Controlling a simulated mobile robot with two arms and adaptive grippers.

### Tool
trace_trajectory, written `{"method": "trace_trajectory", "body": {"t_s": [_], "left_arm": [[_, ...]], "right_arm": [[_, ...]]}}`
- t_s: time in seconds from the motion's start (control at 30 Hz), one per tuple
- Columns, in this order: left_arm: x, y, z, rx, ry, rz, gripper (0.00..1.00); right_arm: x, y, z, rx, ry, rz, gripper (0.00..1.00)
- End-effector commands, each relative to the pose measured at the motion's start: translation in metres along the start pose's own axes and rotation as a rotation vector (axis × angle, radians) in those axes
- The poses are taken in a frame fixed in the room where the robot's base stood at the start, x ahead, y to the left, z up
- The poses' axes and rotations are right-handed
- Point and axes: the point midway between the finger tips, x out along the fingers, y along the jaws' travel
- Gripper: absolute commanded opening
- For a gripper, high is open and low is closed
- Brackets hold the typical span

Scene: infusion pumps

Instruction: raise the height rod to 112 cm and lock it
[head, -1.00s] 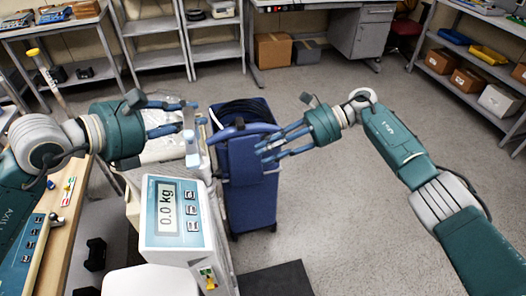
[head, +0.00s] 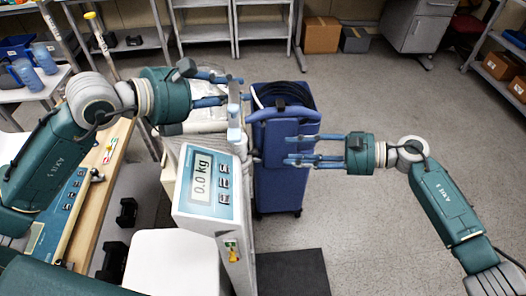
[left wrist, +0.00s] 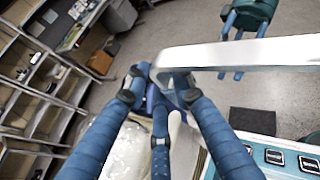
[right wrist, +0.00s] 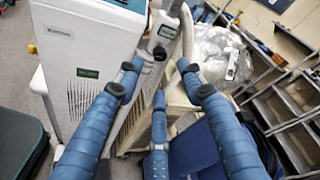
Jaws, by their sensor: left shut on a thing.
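The pale height rod (head: 234,112) stands upright behind the scale's display head (head: 207,190), which reads 0.0 kg. My left gripper (head: 232,88) is shut on the rod's upper part. In the left wrist view the rod (left wrist: 245,54) runs from between the fingertips toward the right edge. My right gripper (head: 292,150) is open and empty, its fingers pointing left at the column from the right side. In the right wrist view a grey collar with a green label and a dark knob (right wrist: 160,52) sits just beyond the fingertips, apparently untouched. I cannot read any height marks.
A blue cart (head: 282,185) stands close behind the column, near my right fingers. A wooden bench (head: 100,205) is at the left. Shelves and cardboard boxes (head: 320,35) line the back. A dark mat (head: 292,272) lies on the floor, with open floor to the right.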

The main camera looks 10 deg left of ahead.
Motion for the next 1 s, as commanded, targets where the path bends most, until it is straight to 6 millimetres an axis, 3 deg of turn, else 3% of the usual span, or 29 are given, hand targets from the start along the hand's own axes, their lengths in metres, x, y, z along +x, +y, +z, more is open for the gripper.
{"method": "trace_trajectory", "body": {"t_s": [0.2, 0.4, 0.6, 0.87, 1.0], "left_arm": [[0.000, -0.004, 0.001, -0.002, -0.004, -0.008, 0.00], [0.000, -0.004, 0.001, -0.002, -0.004, -0.008, 0.00], [0.000, -0.003, 0.001, -0.002, -0.004, -0.008, 0.00], [0.000, -0.003, 0.001, -0.002, -0.004, -0.008, 0.00], [0.000, -0.003, 0.001, -0.002, -0.004, -0.008, 0.00]], "right_arm": [[0.047, -0.001, 0.001, 0.002, -0.003, 0.000, 0.39], [0.078, 0.000, 0.000, 0.003, -0.002, 0.001, 0.39], [0.091, 0.000, -0.001, 0.002, 0.001, 0.001, 0.39], [0.092, 0.000, -0.001, 0.003, 0.001, 0.001, 0.39], [0.092, 0.000, 0.000, 0.003, 0.000, 0.001, 0.15]]}}
